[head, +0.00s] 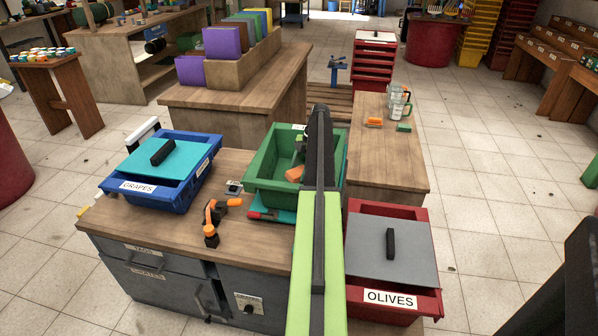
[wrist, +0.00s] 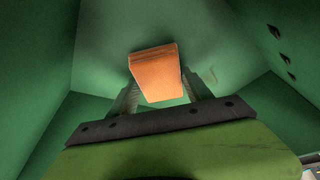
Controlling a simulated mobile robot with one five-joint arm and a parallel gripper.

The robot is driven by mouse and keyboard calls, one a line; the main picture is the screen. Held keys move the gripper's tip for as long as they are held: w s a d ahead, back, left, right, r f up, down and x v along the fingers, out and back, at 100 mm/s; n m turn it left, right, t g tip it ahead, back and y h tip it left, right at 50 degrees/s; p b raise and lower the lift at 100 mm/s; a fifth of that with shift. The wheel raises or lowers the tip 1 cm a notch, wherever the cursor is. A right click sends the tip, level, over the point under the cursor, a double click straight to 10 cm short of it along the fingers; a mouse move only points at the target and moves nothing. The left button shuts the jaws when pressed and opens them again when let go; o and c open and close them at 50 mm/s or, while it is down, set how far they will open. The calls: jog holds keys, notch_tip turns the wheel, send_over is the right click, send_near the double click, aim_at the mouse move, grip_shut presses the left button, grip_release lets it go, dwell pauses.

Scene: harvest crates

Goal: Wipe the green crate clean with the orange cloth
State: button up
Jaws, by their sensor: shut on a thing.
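The green crate (head: 261,157) stands on the wooden workbench (head: 150,225), open at the top. The orange cloth (head: 295,174) is inside it, partly hidden behind my arm in the head view. In the wrist view my gripper (wrist: 160,92) is inside the crate, with green walls (wrist: 35,60) on both sides. Its fingers are shut on the orange cloth (wrist: 155,72), which shows as a folded block near the crate's floor. I cannot tell whether the cloth touches the floor. A faint smudge (wrist: 210,76) shows on the green surface right of the cloth.
A blue GRAPES crate (head: 140,194) with a teal lid stands left. A red OLIVES crate (head: 427,301) with a grey lid stands right. A side table (head: 385,165) holds glass jars (head: 398,103).

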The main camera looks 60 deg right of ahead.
jog(key=shift+s+a, duration=0.75)
jog(key=shift+a, duration=0.95)
jog(key=shift+s+a, duration=0.7)
jog(key=shift+a, duration=1)
jog(key=shift+s+a, duration=0.75)
jog(key=shift+a, duration=0.95)
jog(key=shift+r, duration=0.1)
notch_tip(320, 180, up, 6)
jog(key=p, duration=0.6)
notch_tip(320, 180, up, 3)
jog(key=p, duration=0.3)
